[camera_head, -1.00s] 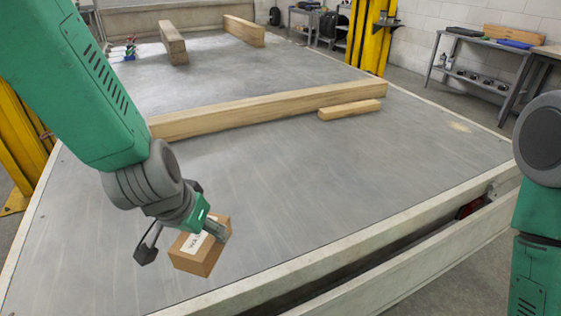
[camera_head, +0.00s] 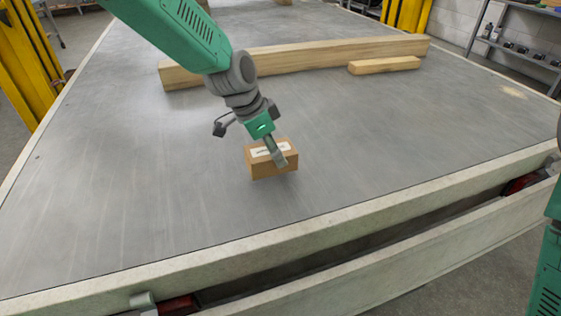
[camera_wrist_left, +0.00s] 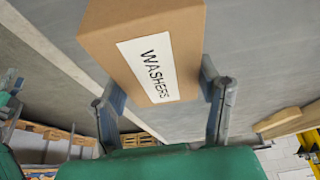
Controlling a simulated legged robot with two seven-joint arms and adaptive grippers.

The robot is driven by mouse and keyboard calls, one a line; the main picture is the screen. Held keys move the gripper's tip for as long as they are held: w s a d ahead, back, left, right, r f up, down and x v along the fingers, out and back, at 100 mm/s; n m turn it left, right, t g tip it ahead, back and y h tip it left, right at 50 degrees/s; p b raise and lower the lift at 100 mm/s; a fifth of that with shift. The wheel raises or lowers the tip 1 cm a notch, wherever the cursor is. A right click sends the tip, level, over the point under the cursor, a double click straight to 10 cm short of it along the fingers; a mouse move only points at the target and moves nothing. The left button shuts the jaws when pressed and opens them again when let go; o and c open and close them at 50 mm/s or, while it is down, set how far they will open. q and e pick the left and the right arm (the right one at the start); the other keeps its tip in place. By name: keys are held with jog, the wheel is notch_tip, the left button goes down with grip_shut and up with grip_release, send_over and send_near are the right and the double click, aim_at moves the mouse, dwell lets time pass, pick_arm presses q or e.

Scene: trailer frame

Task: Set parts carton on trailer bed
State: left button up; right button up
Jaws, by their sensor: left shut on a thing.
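The parts carton (camera_head: 272,160) is a small brown box with a white label, which reads WASHERS on the carton in the left wrist view (camera_wrist_left: 187,22). My left gripper (camera_head: 274,152) is shut on it, with a finger on each side in the left wrist view (camera_wrist_left: 165,100). The carton is over the grey trailer bed (camera_head: 150,180), near its front edge. I cannot tell for sure whether its underside touches the bed. My right gripper is out of view; only part of my right arm shows at the right edge.
A long timber beam (camera_head: 310,58) lies across the bed behind the carton, with a short wood block (camera_head: 384,65) in front of it. A pale rail (camera_head: 330,215) borders the front edge. Yellow posts (camera_head: 22,62) stand beside the bed. The bed around the carton is clear.

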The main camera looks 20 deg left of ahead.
aim_at(274, 163)
pick_arm(q)
jog(key=shift+d+f, duration=0.1)
jog(key=shift+f, duration=0.4)
jog(key=f+b, duration=0.1)
jog(key=f, duration=0.2)
jog(key=shift+a, duration=0.2)
jog(key=shift+a+f, duration=0.1)
jog(key=shift+f, duration=0.05)
jog(key=shift+a, duration=0.1)
jog(key=o, duration=1.4)
jog(key=shift+d, duration=0.25)
